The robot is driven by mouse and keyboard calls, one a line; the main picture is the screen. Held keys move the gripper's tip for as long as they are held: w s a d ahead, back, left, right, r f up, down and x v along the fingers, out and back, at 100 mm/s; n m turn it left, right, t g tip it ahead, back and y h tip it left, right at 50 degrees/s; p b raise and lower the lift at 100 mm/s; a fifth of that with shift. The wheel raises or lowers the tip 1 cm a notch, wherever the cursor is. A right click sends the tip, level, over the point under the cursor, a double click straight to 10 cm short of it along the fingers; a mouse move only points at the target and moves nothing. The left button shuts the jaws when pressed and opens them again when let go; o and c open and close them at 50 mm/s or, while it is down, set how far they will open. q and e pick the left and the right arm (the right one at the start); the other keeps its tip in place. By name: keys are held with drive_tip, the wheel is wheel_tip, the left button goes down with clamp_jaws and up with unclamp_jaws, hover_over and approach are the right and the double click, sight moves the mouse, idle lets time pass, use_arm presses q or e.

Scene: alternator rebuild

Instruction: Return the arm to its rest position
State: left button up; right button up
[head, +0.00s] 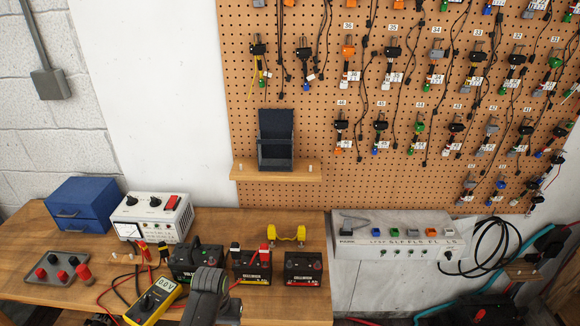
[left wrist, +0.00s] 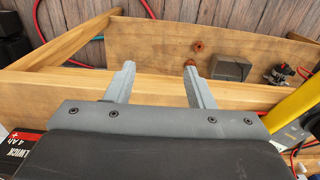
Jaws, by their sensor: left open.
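My left gripper (left wrist: 160,72) shows in the left wrist view with its two grey fingers spread apart and nothing between them. The fingers point toward the wooden edge and boards of a bench (left wrist: 240,95). In the head view a dark grey arm part (head: 208,294), which looks like mine, rises at the bottom centre in front of the batteries. I cannot make out its fingertips there. My right gripper is in neither view.
The workbench (head: 225,220) holds a yellow multimeter (head: 153,299), batteries (head: 303,268), a white power supply (head: 152,215) and a blue drawer box (head: 80,204). A grey switch box (head: 395,240) stands at right. Red and black leads lie loose near the multimeter.

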use_arm(q)
drive_tip(key=s+a+f+b, duration=0.3)
drive_tip(key=s+f, duration=0.5)
drive_tip(key=f, duration=0.6)
drive_tip(key=s+a+f+b, duration=0.35)
drive_tip(key=s+f, duration=0.45)
drive_tip(key=f, duration=0.6)
drive_tip(key=s+a+f+b, duration=0.1)
drive_tip(key=s+f, duration=0.3)
drive_tip(key=s, duration=0.5)
drive_tip(key=s+a+f+b, duration=0.2)
drive_tip(key=s+f, duration=0.3)
drive_tip(key=s, duration=0.4)
drive_tip(key=s+a+f+t+y+b, duration=0.1)
drive_tip(key=s+a+f, duration=0.2)
drive_tip(key=s, duration=0.6)
wheel_tip(320, 180, down, 2)
drive_tip(key=shift+a+f+n+b, duration=0.25)
drive_tip(key=shift+a+n+b, duration=0.15)
